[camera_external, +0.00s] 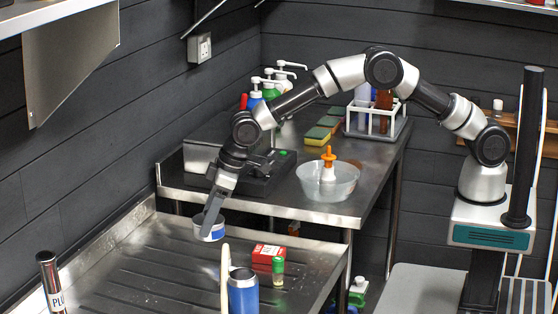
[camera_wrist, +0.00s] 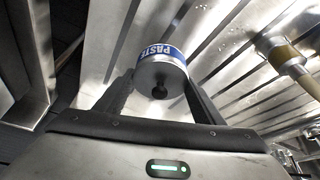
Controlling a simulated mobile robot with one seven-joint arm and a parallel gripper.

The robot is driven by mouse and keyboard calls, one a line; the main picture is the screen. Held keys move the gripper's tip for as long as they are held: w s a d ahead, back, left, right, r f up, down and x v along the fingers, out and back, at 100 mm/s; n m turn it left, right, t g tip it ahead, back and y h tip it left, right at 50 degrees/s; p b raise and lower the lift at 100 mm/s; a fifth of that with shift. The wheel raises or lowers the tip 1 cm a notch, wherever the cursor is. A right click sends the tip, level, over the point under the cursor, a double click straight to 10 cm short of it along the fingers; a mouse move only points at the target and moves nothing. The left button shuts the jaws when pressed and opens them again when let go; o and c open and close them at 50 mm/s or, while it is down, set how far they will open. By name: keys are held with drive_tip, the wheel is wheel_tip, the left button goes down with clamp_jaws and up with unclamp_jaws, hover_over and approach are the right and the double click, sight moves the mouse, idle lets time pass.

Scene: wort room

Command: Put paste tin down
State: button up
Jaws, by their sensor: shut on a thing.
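The paste tin (camera_external: 209,231) is a short, round tin with a blue and white label, near the back of the ribbed metal drainer (camera_external: 165,262). My gripper (camera_external: 212,217) reaches down to it and is shut on it. I cannot tell whether the tin touches the drainer.
On the drainer are a red box (camera_external: 267,254), a small green-topped bottle (camera_external: 278,271), a blue bottle (camera_external: 243,292), a pale upright handle (camera_external: 225,275) and a dark cylinder (camera_external: 50,280). The drainer's left-middle is clear. A clear bowl (camera_external: 340,184) stands on the rear bench.

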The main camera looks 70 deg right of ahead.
drive_tip(key=shift+f, duration=1.85)
drive_tip(key=shift+f, duration=0.2)
drive_tip(key=o, duration=1.6)
drive_tip(key=shift+c, duration=0.2)
